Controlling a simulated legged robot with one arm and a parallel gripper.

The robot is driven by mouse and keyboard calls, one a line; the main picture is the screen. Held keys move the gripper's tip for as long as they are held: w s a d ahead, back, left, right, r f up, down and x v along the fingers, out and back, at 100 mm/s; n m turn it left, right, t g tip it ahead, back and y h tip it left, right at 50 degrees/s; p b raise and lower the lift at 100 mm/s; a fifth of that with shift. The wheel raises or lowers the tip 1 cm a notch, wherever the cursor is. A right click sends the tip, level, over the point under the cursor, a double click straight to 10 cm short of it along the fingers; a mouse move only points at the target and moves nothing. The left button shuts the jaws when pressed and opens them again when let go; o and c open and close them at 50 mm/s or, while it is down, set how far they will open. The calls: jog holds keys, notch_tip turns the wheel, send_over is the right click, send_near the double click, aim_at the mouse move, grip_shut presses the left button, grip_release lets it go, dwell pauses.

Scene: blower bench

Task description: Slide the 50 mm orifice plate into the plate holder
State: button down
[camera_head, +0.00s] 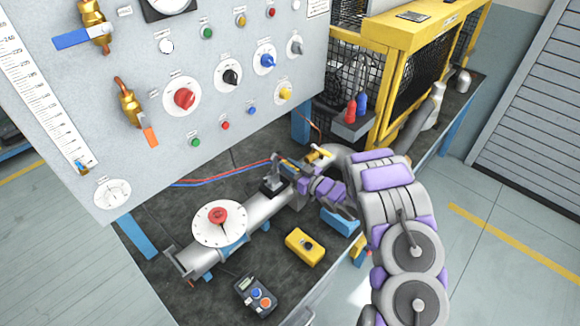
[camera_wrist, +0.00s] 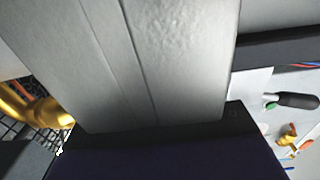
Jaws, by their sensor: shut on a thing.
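My gripper (camera_head: 290,170) is at the pipe on the bench in the head view, reaching in from the right. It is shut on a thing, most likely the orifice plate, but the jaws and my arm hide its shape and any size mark. In the wrist view a broad grey surface fills the upper middle, above the dark body of my gripper (camera_wrist: 150,155); I cannot tell whether it is finger or plate. The black block (camera_head: 272,187) on the grey pipe, beside the jaws, may be the plate holder. I cannot see its slot or whether the plate touches it.
A white dial with a red knob (camera_head: 220,217) sits on the pipe (camera_head: 263,208). A yellow box (camera_head: 305,247) and a handheld meter (camera_head: 256,296) lie in front. The control panel (camera_head: 140,60) rises behind; a yellow cage (camera_head: 400,45) stands at the back right. Red and blue hoses run behind the pipe.

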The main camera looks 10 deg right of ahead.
jog(key=shift+f, duration=0.1)
jog(key=shift+r, duration=0.25)
dwell(0.6)
jog(key=c, duration=0.9)
grip_release()
jog(key=p+v, duration=0.2)
jog(key=v, duration=1.5)
jog(key=shift+s+d, duration=0.15)
